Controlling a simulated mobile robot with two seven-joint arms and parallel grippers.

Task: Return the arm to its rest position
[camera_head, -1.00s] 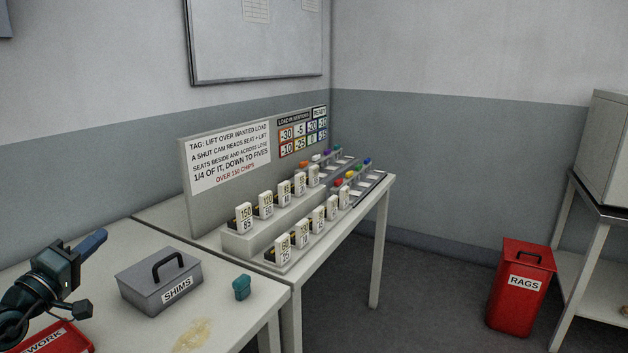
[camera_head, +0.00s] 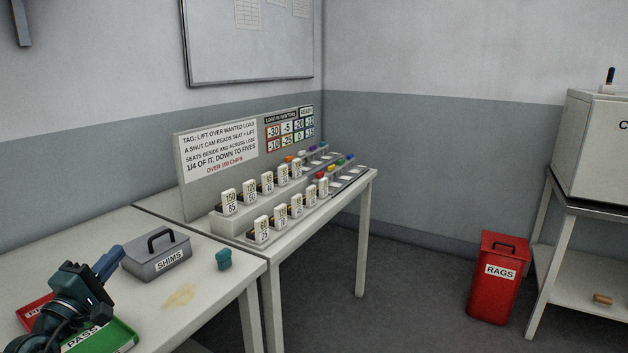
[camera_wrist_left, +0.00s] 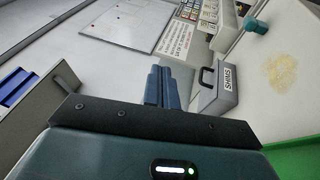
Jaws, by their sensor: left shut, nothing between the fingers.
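My left gripper (camera_head: 108,262) is at the lower left of the head view, above the near table (camera_head: 215,297). Its blue fingers are shut with nothing between them and point toward the grey SHIMS box (camera_head: 157,254). In the left wrist view the shut fingers (camera_wrist_left: 158,85) show in the middle, with the SHIMS box (camera_wrist_left: 218,84) to their right. My left arm covers part of a green PASS tray (camera_head: 118,338) and a red tray (camera_head: 36,308). My right gripper is not in view.
A teal object (camera_head: 224,260) stands right of the SHIMS box, near a yellowish stain (camera_head: 179,297). A rack of numbered white tags (camera_head: 262,229) stands on the farther table. A red RAGS bin (camera_head: 497,280) and a shelf (camera_head: 575,290) are at the right.

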